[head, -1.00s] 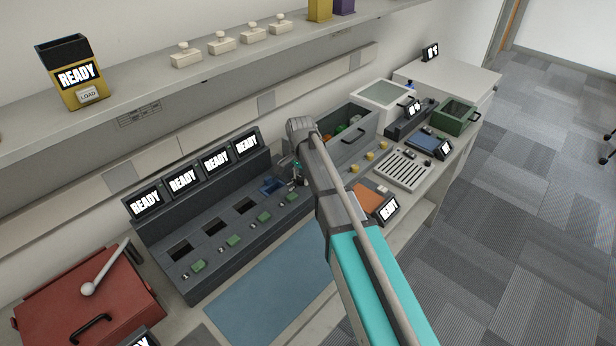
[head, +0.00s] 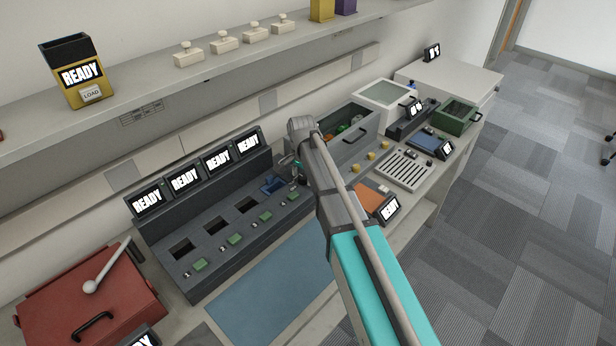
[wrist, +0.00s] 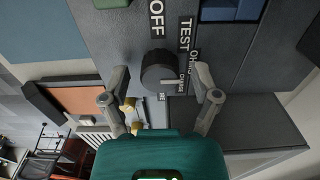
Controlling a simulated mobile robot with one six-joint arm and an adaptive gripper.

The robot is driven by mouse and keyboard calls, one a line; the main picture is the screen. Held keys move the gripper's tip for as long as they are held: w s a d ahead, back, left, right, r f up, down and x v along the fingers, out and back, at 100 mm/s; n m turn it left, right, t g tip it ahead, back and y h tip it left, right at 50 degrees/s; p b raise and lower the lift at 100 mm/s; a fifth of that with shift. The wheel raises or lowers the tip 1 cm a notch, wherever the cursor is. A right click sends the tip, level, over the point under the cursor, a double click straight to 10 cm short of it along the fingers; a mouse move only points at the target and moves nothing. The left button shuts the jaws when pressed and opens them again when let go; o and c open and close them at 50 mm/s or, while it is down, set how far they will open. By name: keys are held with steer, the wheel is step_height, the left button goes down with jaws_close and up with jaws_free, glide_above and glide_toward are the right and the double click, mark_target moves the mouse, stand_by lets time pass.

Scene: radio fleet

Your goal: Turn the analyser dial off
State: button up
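The analyser dial (wrist: 158,70) is a round black knob on a dark grey panel in the wrist view. Labels reading OFF, TEST and a partly hidden CHARGE stand around it. A pale pointer line on it points to the right in the picture, towards the CHARGE label, not OFF. My gripper (wrist: 161,76) is open, with one finger on each side of the dial and a visible gap to it on both sides. In the head view my gripper (head: 298,170) is small and partly hidden at the right end of the dark charger bank (head: 180,215); the dial cannot be made out there.
The charger bank has several READY screens and a blue item (head: 272,185) in its far slot. A grey bin (head: 350,125) and an orange pad (head: 370,197) stand beyond my arm. A blue mat (head: 270,290) lies clear in front.

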stand_by(0.3)
steer(key=shift+r+p, duration=0.25)
steer(key=shift+p, duration=0.05)
